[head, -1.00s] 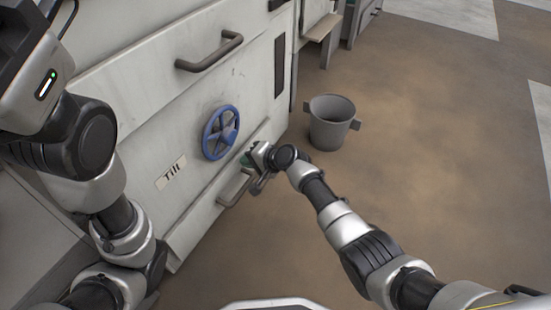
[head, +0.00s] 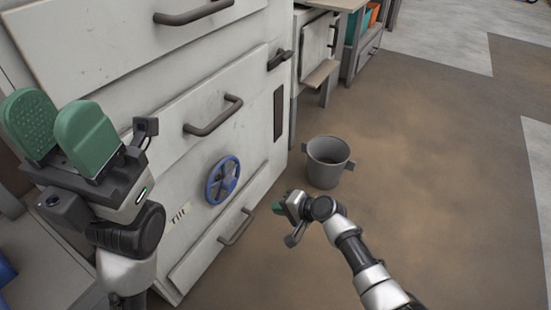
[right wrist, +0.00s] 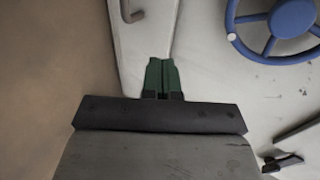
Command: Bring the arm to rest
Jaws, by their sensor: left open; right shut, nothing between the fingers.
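My right gripper (head: 279,207) is low in front of the machine, to the right of the lower drawer handle (head: 235,227) and apart from it. In the right wrist view its green fingers (right wrist: 163,77) are shut together with nothing between them. My left gripper (head: 62,130) is raised at the left of the head view. Its two green finger pads stand apart, with nothing between them.
The pale machine (head: 258,140) has a blue handwheel (head: 222,181), a "Tilt" label (head: 179,214) and bar handles (head: 213,116). A grey bucket (head: 327,163) stands on the floor just beyond my right gripper. The brown floor (head: 440,200) at right is clear.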

